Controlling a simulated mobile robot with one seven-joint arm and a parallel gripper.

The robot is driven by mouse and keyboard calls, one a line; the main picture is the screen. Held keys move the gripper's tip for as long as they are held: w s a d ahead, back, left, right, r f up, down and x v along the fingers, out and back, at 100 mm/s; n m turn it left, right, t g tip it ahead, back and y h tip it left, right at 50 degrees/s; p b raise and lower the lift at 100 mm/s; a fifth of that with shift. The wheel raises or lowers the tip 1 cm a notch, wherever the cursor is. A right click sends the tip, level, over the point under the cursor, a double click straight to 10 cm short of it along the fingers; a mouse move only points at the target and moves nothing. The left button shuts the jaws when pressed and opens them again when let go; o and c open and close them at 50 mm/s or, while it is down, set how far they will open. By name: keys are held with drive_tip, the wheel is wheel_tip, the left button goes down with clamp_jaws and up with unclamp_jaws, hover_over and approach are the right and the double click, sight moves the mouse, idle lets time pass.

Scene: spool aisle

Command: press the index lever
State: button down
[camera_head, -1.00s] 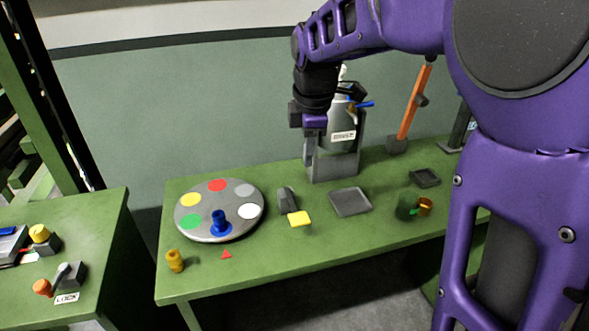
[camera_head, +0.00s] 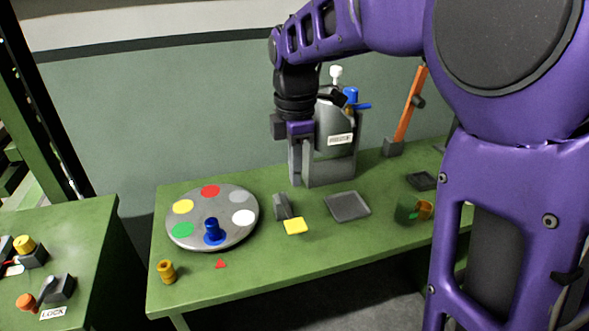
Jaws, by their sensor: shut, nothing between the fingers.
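The index lever appears to be the yellow paddle (camera_head: 295,226) at the front of a small dark grey block (camera_head: 283,206), just right of the round turntable (camera_head: 240,200). The turntable carries coloured spots, and a blue spool (camera_head: 212,231) stands on its front spot. A red triangle (camera_head: 221,264) marks the table in front of it. My gripper (camera_head: 297,183) points down with its fingers shut and empty. In the picture it is above and behind the lever block, in front of the grey dispenser's left side. It appears apart from the paddle.
The grey dispenser (camera_head: 340,158) stands behind. A grey tray (camera_head: 347,207) lies right of the lever. A side table (camera_head: 85,245) holds a LOCK lever.

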sight(295, 224)
wheel_tip(295, 224, down, 11)
drive_tip(key=shift+f+b, duration=0.1)
drive_tip(key=shift+b, duration=0.9)
